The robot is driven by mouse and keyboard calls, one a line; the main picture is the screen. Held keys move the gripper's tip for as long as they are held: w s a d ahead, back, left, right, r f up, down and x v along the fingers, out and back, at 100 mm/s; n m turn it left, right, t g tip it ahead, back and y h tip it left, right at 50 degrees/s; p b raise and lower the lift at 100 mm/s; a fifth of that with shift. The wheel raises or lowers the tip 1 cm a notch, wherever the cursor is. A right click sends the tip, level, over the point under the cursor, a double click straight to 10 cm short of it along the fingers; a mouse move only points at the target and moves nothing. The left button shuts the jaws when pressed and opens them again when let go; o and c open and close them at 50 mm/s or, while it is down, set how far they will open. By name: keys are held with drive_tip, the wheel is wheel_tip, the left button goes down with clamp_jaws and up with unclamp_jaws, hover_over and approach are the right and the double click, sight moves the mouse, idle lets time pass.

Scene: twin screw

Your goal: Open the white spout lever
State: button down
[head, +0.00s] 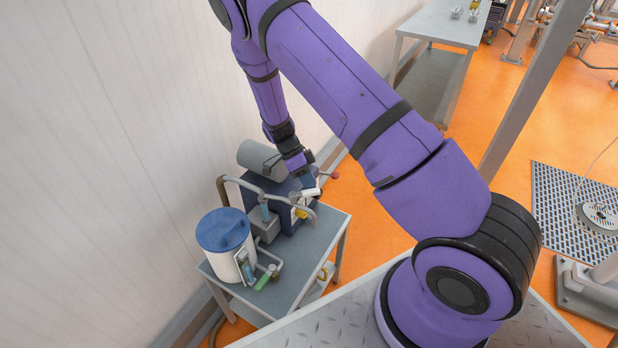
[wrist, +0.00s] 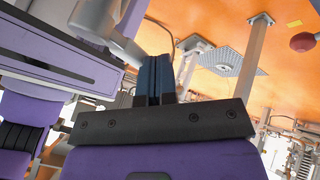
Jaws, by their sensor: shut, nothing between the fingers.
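A small white piece (head: 311,192), which looks like the white spout lever, sits at the front of the dark blue machine (head: 283,222) on the cart. My gripper (head: 310,183) is right above it, and I cannot tell whether they touch. In the wrist view the two dark blue fingers (wrist: 154,72) are pressed together with nothing between them. A pale grey cylinder (wrist: 95,18) shows just left of the fingers there; I cannot tell whether it is part of the spout.
A red knob (head: 335,175) sticks out right of the machine. A white bucket with a blue lid (head: 224,232) and curved pipes (head: 226,187) crowd the cart (head: 297,277). A wall (head: 100,150) stands close on the left.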

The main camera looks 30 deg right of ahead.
sight(316, 192)
drive_tip(key=shift+s+m+g+y, duration=0.3)
drive_tip(key=shift+s+m+y, duration=0.7)
drive_tip(key=shift+s+m, duration=0.7)
drive_tip(key=shift+s+m+y, duration=0.4)
drive_tip(key=shift+m, duration=0.2)
drive_tip(key=shift+s+a, duration=0.25)
drive_tip(key=shift+s, duration=0.25)
